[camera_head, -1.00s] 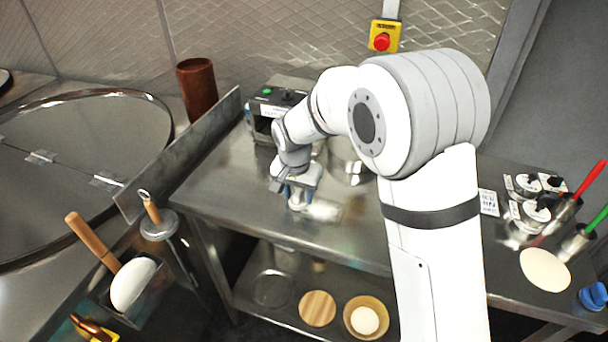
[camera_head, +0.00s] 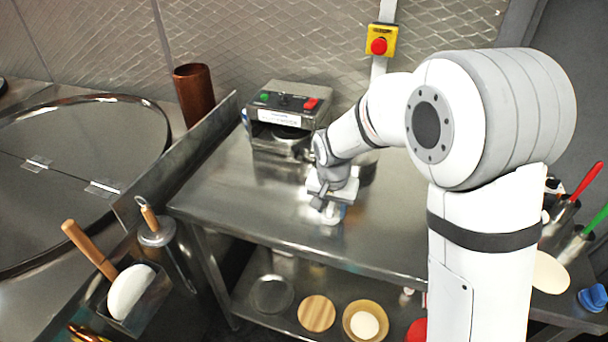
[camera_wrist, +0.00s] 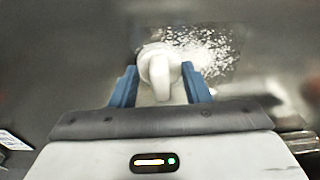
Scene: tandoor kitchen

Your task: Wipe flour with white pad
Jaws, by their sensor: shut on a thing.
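My gripper (camera_wrist: 160,92) has blue fingers shut on the upright handle of the white pad (camera_wrist: 158,62). In the head view my gripper (camera_head: 331,198) is low over the steel table (camera_head: 250,215), with the pad (camera_head: 333,216) beneath it at the table top. In the wrist view white flour specks (camera_wrist: 207,47) lie scattered just beside the pad, mostly above and to its right. The wrist view is blurred, and the pad's underside is hidden. The flour is hard to make out in the head view.
A machine with green and red buttons (camera_head: 287,112) stands at the table's back. A metal guard plate (camera_head: 180,155) edges the left side, beside a round lid (camera_head: 70,150). A lower shelf holds a wooden disc (camera_head: 317,313) and a bowl (camera_head: 350,325). The table's left part is clear.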

